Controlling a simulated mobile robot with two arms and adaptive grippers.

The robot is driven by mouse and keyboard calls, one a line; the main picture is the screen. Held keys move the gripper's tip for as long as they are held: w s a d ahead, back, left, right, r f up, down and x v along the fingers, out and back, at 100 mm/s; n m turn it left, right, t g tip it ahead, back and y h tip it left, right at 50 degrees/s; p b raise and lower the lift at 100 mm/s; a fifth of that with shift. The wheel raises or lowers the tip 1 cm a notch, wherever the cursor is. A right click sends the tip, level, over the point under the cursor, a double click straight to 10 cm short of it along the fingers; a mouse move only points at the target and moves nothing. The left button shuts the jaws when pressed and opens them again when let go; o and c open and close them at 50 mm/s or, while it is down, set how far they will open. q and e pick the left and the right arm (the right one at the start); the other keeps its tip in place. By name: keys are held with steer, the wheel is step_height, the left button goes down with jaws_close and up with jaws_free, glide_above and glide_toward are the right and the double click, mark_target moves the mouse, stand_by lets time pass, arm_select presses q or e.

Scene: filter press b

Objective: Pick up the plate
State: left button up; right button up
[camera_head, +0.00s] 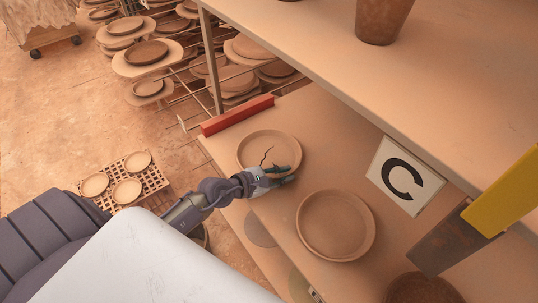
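A round clay plate (258,142) with a dark crack across its middle lies on the lower shelf board, left of centre. A second, uncracked clay plate (336,224) lies to its right and nearer. My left gripper (287,175) is at the near right rim of the cracked plate. Its fingers overlap that rim in the picture. Whether they are closed on the rim or only around it I cannot tell. The cracked plate looks flat on the board. My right gripper is not in view.
An upper shelf (330,45) overhangs the board, with a clay pot (382,18) on it. A red bar (237,115) lies at the board's left edge. A sign with a C (405,176) and a yellow object (505,193) are at the right. A crate (152,182) holding several plates stands on the floor.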

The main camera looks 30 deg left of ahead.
arm_select(q)
jaws_close()
